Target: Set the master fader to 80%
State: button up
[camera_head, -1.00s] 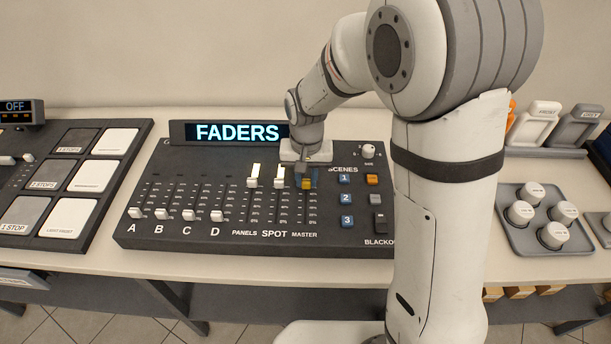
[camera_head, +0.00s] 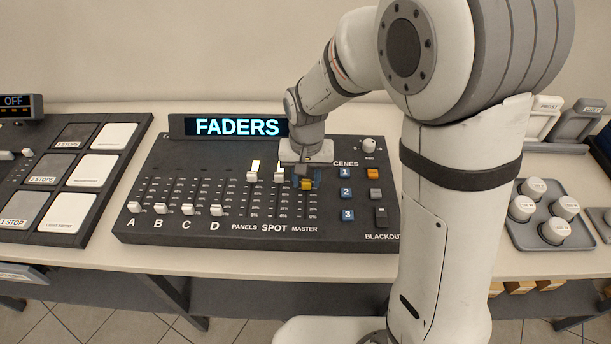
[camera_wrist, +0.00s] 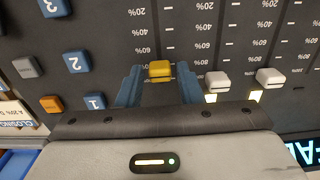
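The master fader has a yellow cap (camera_head: 307,184) in the rightmost fader column of the dark console (camera_head: 140,236). The cap also shows in the wrist view (camera_wrist: 160,70), past the printed 60% mark; its exact level is hard to read. My gripper (camera_wrist: 160,84) has its two blue fingers either side of the cap, with narrow gaps that look clear of it. In the head view my gripper (camera_head: 306,174) is right above and around the cap and partly hides the column top.
Two white fader caps, panels (camera_head: 252,176) and spot (camera_head: 279,177), stand high just left of the master. Blue scene buttons (camera_head: 346,173) and an orange button (camera_head: 373,174) lie close on the right. A screen (camera_head: 237,128) reading FADERS stands behind.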

aim_at(306, 181)
jog(key=shift+o, duration=1)
notch_tip(306, 181, up, 8)
jog(key=shift+f, duration=0.1)
jog(key=s+d+r+t, duration=0.1)
jog(key=s+d+r, duration=0.1)
jog(key=s+d, duration=0.5)
jog(key=s+d+r+t, duration=0.2)
jog(key=s+d, duration=0.5)
jog(key=d, duration=0.2)
jog(key=shift+s+d+r, duration=0.3)
jog(key=shift+s, duration=0.05)
